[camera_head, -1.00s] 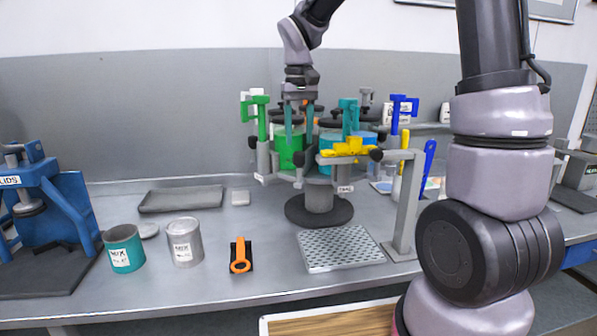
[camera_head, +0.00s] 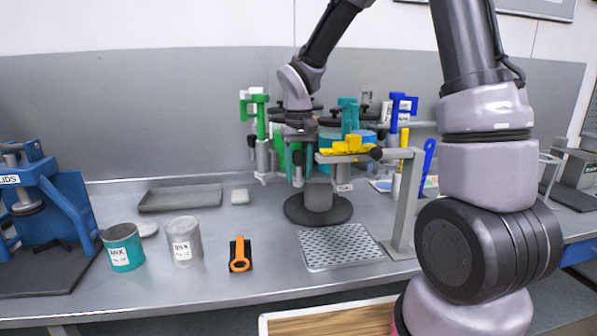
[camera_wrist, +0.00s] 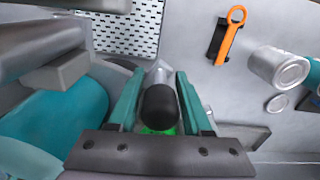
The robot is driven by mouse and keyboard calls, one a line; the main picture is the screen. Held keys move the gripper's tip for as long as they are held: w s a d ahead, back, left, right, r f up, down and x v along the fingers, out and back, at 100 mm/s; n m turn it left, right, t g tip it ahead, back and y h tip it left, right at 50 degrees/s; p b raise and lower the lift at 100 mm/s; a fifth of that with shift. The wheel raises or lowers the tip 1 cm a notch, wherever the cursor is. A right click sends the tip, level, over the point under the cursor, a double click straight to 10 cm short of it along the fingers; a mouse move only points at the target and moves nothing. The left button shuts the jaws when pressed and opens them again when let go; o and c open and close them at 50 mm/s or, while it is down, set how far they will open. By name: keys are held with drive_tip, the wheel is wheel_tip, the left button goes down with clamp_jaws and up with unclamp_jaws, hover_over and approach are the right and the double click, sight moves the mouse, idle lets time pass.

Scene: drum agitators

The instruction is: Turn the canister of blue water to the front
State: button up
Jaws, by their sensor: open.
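The carousel (camera_head: 318,200) stands on a round black base on the bench. Its blue-water canister (camera_head: 365,137) shows partly at the right rear, behind a teal valve handle (camera_head: 349,112) and the yellow one (camera_head: 347,148). A teal canister (camera_head: 328,142) sits left of it, and the green one is mostly hidden by my gripper. My gripper (camera_head: 298,165) points down at the carousel's front left, its teal fingers open. In the wrist view my gripper (camera_wrist: 160,95) has its fingers either side of a grey post with a black knob (camera_wrist: 159,105); I cannot tell whether they touch.
A perforated tray (camera_head: 340,247) lies in front, beside a grey upright stand (camera_head: 405,205). An orange-handled tool (camera_head: 240,257), a grey can (camera_head: 184,240) and a teal can (camera_head: 123,246) stand to the left. A blue press (camera_head: 50,210) is at far left.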

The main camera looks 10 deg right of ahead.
clamp_jaws()
idle(1.3)
